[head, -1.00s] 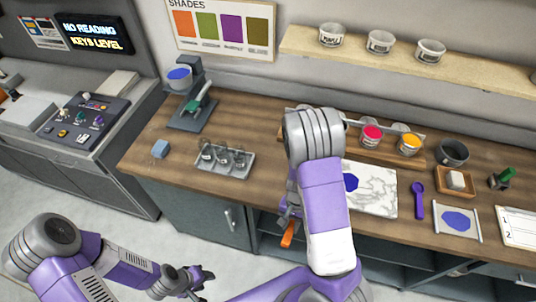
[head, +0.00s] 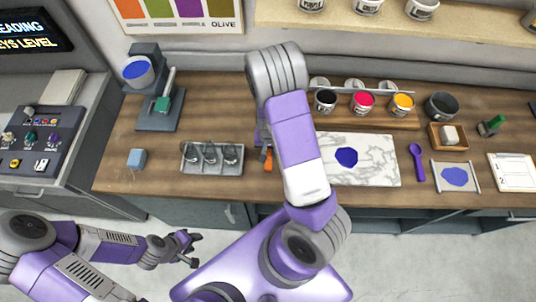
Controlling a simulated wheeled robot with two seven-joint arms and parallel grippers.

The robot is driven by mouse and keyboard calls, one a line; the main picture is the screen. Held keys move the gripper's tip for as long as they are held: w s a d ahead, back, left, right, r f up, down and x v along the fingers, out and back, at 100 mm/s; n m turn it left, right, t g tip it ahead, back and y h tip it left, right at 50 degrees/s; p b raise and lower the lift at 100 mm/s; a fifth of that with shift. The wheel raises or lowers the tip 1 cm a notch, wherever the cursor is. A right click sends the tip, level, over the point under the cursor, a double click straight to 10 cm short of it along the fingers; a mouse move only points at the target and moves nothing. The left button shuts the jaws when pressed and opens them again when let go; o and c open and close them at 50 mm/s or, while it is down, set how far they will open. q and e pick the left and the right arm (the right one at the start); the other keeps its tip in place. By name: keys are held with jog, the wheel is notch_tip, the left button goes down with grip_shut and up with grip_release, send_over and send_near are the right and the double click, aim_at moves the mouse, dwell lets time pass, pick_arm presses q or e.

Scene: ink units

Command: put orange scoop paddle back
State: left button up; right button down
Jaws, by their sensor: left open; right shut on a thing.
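The orange scoop paddle (head: 268,160) shows as a small orange piece just left of my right forearm, over the worktop's front part. My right gripper (head: 263,138) is shut on it, mostly hidden behind my own arm. I cannot tell whether the paddle touches the worktop. My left gripper (head: 188,248) is open and empty, low in front of the counter. A purple scoop paddle (head: 417,162) lies on the worktop to the right, beside a marble slab (head: 380,165) with a blue ink patch (head: 346,157).
A metal tray (head: 185,158) with glass jars is left of the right gripper. A rack (head: 410,122) of ink pots stands behind the slab. Bare worktop (head: 215,110) lies behind the tray.

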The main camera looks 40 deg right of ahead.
aim_at(268, 153)
jog(key=shift+f, duration=1.95)
jog(key=c, duration=0.9)
grip_release()
jog(key=shift+w, duration=0.1)
jog(key=shift+r, duration=0.15)
notch_tip(268, 153, up, 12)
jog(key=shift+f+p, duration=0.1)
jog(key=shift+p, duration=0.8)
